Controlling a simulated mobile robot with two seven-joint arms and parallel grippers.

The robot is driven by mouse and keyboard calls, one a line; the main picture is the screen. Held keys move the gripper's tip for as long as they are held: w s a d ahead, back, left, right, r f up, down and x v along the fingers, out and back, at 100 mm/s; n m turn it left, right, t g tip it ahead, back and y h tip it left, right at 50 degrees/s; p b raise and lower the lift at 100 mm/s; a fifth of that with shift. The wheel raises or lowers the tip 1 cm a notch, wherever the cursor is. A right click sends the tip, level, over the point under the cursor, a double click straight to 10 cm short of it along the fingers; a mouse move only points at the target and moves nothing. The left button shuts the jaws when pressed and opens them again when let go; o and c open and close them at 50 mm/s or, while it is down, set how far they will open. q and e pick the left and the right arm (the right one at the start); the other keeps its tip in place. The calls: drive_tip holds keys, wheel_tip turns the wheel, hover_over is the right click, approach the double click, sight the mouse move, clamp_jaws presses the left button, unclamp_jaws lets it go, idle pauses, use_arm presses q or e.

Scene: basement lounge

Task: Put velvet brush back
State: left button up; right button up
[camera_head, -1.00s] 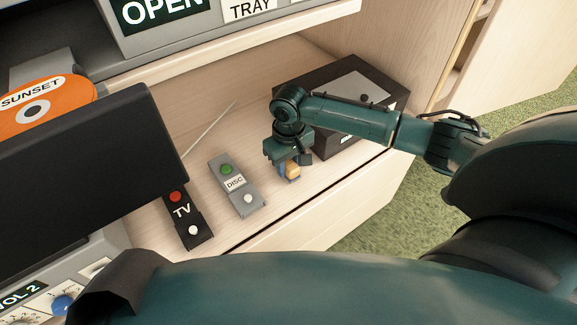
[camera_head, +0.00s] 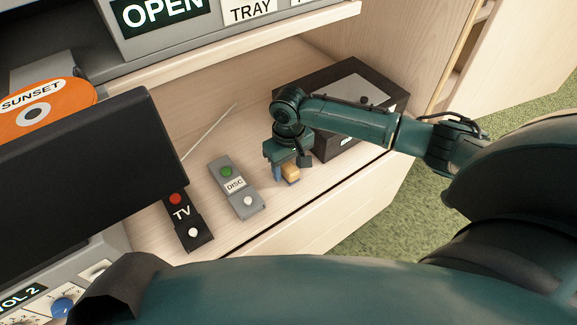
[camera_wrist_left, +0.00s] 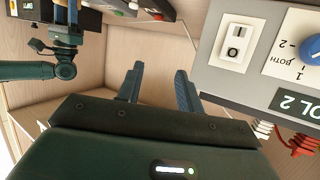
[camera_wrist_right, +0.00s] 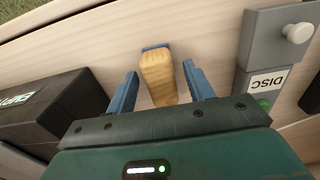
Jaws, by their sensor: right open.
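The velvet brush, a small tan wooden block with a blue underside (camera_head: 291,173), stands on the pale wooden shelf near its front edge. It also shows in the right wrist view (camera_wrist_right: 158,78). My right gripper (camera_head: 290,164) is over it and open, with one blue finger on each side of the brush and a visible gap beside the block. The fingers are also seen in the right wrist view (camera_wrist_right: 162,72). My left gripper (camera_wrist_left: 159,75) is open and empty in the left wrist view, away from the brush.
A grey DISC remote (camera_head: 235,184) and a black TV remote (camera_head: 182,213) lie left of the brush. A black box (camera_head: 345,92) stands behind and to its right. A thin pale rod (camera_head: 210,130) lies farther back. An orange SUNSET disc (camera_head: 45,105) is at far left.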

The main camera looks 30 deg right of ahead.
sight(288, 166)
use_arm(q)
drive_tip(key=shift+n+t, duration=0.3)
drive_tip(key=shift+n, duration=0.4)
drive_tip(key=r+p, duration=0.1)
drive_tip(key=a+r+p, duration=0.1)
drive_tip(key=s+r+p, duration=0.1)
drive_tip(key=r, duration=0.1)
drive_tip(key=shift+a, duration=0.25)
use_arm(e)
wheel_tip(288, 166, up, 12)
use_arm(q)
drive_tip(key=shift+w, duration=0.15)
use_arm(e)
drive_tip(key=shift+a+f, duration=0.1)
drive_tip(key=shift+f, duration=0.05)
